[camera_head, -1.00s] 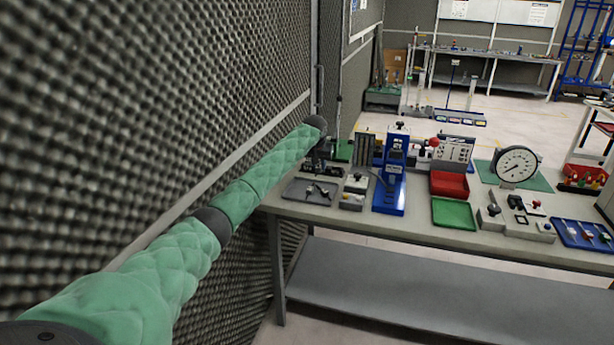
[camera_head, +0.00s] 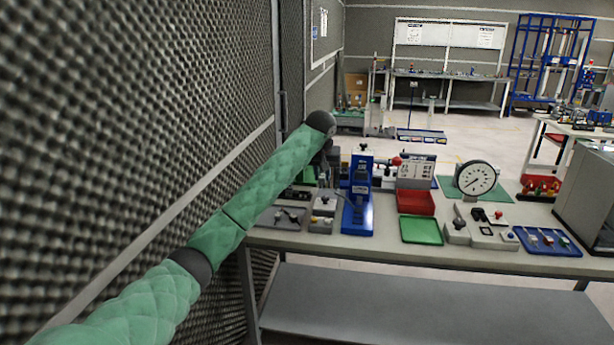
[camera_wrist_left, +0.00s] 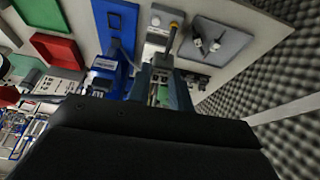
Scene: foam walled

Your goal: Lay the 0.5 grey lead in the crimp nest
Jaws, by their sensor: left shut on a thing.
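My left gripper (camera_wrist_left: 162,88) is shut, its two fingers pointing down at the table. A thin grey piece with a brownish tip (camera_wrist_left: 173,28) shows just beyond the fingers; it looks like the grey lead, though its held part is hidden. In the head view the left gripper (camera_head: 324,165) is dark and mostly hidden behind the end of my green-sleeved arm, over the table's left end. The blue press (camera_head: 358,205) stands to its right; it also shows in the wrist view (camera_wrist_left: 111,72). I cannot make out the crimp nest clearly. My right gripper is out of view.
A grey tray (camera_head: 268,222) with dark pieces lies at the table's left end, beside small grey blocks (camera_head: 321,218). A red bin (camera_head: 416,203), green tray (camera_head: 421,231), dial gauge (camera_head: 477,178) and blue tray (camera_head: 547,242) lie rightward. A foam wall (camera_head: 120,120) is close on the left.

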